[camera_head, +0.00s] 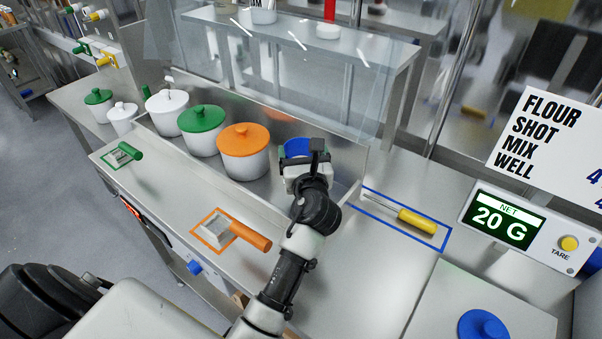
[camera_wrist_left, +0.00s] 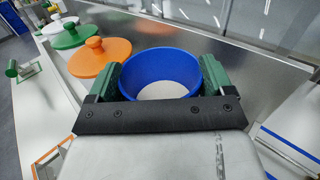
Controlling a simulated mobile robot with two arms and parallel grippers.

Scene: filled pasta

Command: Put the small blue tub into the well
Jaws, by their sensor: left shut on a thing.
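The small blue tub (camera_head: 297,147) is held upright by my left gripper (camera_head: 304,166). In the left wrist view the tub (camera_wrist_left: 161,66) sits between the green finger pads of the left gripper (camera_wrist_left: 160,80), shut on it; its top is open and its inside bottom is pale. The tub is at the right end of the steel well (camera_head: 347,160), right of the orange-lidded pot (camera_head: 243,152). My gripper hides its lower part in the head view, so I cannot tell whether it touches the well floor. My right gripper is not in view.
In the well stand a green-lidded pot (camera_head: 202,128) and a white-lidded pot (camera_head: 167,112). A glass screen (camera_head: 290,60) rises behind. A yellow-handled tool (camera_head: 415,220) lies in a blue outline; an orange-handled scoop (camera_head: 245,233) lies in front. A blue lid (camera_head: 483,328) is lower right.

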